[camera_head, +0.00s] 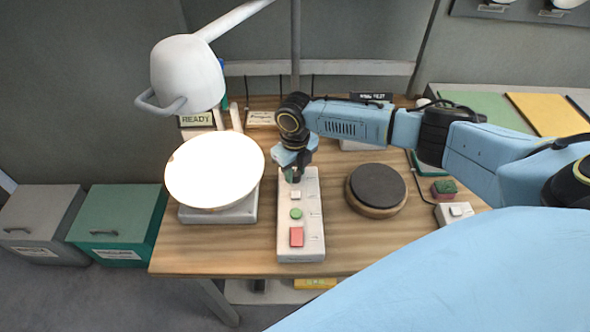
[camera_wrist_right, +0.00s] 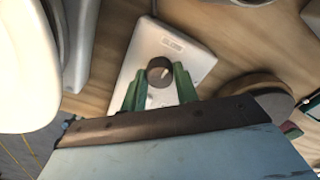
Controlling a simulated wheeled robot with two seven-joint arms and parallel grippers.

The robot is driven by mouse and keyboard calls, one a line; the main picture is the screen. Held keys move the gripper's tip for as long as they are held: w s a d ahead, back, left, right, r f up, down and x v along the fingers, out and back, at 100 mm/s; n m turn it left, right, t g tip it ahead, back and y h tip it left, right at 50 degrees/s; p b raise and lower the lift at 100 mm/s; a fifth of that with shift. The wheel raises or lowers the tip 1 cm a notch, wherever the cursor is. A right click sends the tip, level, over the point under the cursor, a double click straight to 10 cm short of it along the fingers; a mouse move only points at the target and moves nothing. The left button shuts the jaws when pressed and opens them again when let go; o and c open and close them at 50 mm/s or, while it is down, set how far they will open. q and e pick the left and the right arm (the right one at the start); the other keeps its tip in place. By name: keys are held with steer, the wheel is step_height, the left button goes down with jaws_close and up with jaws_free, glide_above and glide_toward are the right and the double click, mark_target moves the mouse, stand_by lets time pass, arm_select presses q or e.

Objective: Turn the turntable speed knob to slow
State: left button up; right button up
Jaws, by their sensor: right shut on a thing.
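The long white control panel (camera_head: 312,250) lies on the wooden table, with a white button (camera_head: 296,195), a green round button (camera_head: 296,213) and a red square button (camera_head: 297,237). My right gripper (camera_head: 293,176) points down at the panel's far end and hides the knob in the head view. In the right wrist view, the dark round knob (camera_wrist_right: 160,71) sits on the panel between the green fingers of the right gripper (camera_wrist_right: 159,84), which is shut on it. The knob's setting cannot be read. My left gripper is not in view.
A bright white plate (camera_head: 215,168) rests on a grey base (camera_head: 220,215) left of the panel. A white lamp head (camera_head: 188,75) hangs above it. A dark round disc (camera_head: 378,185) on a wooden base stands right of the panel. A READY sign (camera_head: 196,119) stands behind.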

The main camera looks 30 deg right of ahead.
mark_target(295, 173)
steer(key=shift+n, duration=0.6)
steer(key=o, duration=1)
steer(key=shift+c, duration=0.2)
step_height(295, 173, up, 13)
steer(key=shift+r, duration=0.2)
